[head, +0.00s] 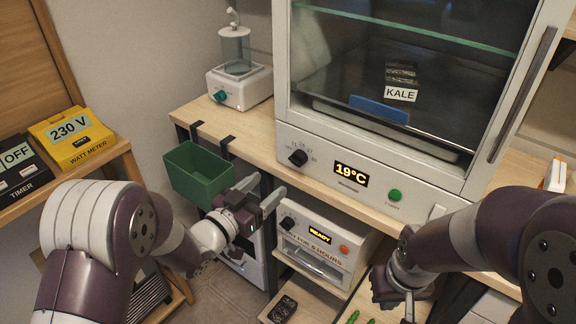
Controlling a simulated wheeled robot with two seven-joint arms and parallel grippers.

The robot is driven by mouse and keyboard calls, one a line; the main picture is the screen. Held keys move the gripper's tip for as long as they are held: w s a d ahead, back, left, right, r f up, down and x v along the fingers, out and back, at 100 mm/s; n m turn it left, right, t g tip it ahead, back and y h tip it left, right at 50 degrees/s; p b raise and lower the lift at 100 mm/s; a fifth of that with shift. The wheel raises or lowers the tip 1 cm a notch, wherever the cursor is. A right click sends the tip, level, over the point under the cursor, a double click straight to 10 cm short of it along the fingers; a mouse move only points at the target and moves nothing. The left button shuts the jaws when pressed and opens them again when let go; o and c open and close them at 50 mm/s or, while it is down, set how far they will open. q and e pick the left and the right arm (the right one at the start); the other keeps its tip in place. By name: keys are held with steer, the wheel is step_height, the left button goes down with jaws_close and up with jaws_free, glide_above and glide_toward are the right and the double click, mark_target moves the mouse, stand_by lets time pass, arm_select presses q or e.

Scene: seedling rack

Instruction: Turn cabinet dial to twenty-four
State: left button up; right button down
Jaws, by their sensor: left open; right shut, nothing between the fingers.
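The white cabinet (420,185) with a glass door stands on the wooden bench. Its black dial (298,157) is at the left of the lower front panel, with small scale marks around it. The cabinet display (351,174) reads 19°C. My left gripper (268,186) is open and empty, below and left of the dial, in front of the bench edge and apart from the dial. My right gripper (409,308) is low at the bottom right, pointing down, shut and partly cut off by the frame edge.
A green button (394,195) sits right of the display. A green bin (198,173) hangs off the bench front beside my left gripper. A smaller unit (325,240) reading READY, with its own black knob, stands below. A yellow watt meter (73,138) is at far left.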

mark_target(294, 163)
arm_select(q)
steer(key=x, duration=1)
steer(key=shift+w+d, duration=0.15)
steer(key=shift+w, duration=0.1)
steer(key=shift+f, duration=0.1)
steer(key=c, duration=1)
